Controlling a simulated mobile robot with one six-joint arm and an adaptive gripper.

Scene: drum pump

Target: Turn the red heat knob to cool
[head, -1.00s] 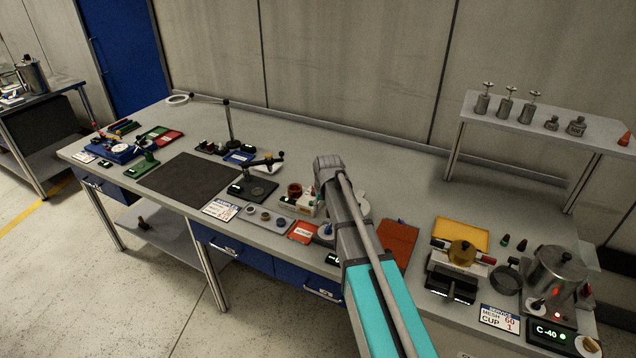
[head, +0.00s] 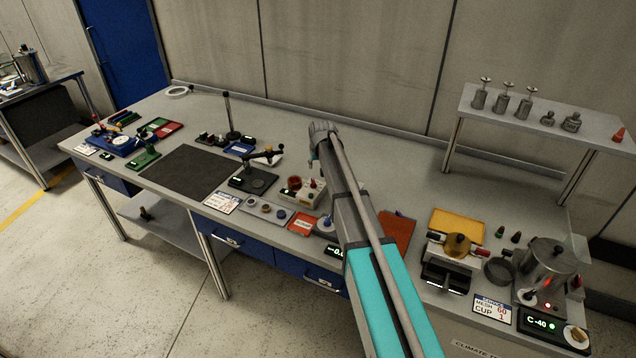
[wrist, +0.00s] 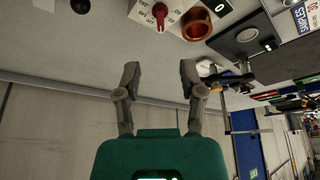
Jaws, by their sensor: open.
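The red heat knob (wrist: 160,12) sits on a white box with printed marks around it, at the top of the wrist view. Its pointer points toward the lower markings; I cannot tell exactly which one. A copper-coloured cup (wrist: 197,22) is on the same box, right of the knob. In the head view, the white box (head: 303,194) stands on the bench just left of my arm. My gripper (wrist: 160,70) is open and empty, its two fingers spread apart from the knob. In the head view my arm's end is above the bench and hides most of the gripper.
An orange-red tray (head: 303,224) is in front. Right of my arm stand a brown-red board (head: 397,230) and a metal pot (head: 547,262). Bench behind the box is clear.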

